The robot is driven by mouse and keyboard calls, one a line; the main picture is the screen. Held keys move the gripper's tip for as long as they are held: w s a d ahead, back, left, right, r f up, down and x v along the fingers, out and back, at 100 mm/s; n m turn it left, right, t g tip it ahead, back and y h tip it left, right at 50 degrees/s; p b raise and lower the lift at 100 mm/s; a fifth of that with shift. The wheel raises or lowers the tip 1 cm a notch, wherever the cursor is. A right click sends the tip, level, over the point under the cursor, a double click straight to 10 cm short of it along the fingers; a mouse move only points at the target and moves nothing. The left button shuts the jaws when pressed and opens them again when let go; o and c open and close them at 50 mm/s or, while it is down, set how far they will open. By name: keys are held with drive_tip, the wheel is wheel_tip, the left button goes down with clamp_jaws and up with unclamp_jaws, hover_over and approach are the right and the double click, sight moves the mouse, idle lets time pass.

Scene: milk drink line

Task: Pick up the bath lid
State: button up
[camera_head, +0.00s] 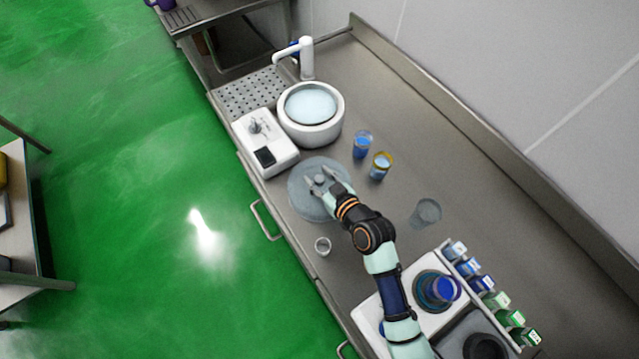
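The bath lid (303,203) is a round, grey, see-through disc with a small knob (319,180) at its middle. It appears to lie flat on the steel counter, below the water bath. My gripper (318,178) is over the lid, with its fingers spread on either side of the knob. A gap seems to show between fingers and knob; I cannot tell whether they touch. The arm hides the lid's lower right part. The white round bath (318,132) stands uncovered, with pale blue water in it.
A white control box (280,150) adjoins the bath, and a white tap (306,58) stands behind it. Two blue-filled glasses (361,146) (381,165) stand right of the lid. A small clear cup (322,246) is near the front edge. Several cartons (482,285) line the lower right.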

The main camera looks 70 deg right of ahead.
clamp_jaws()
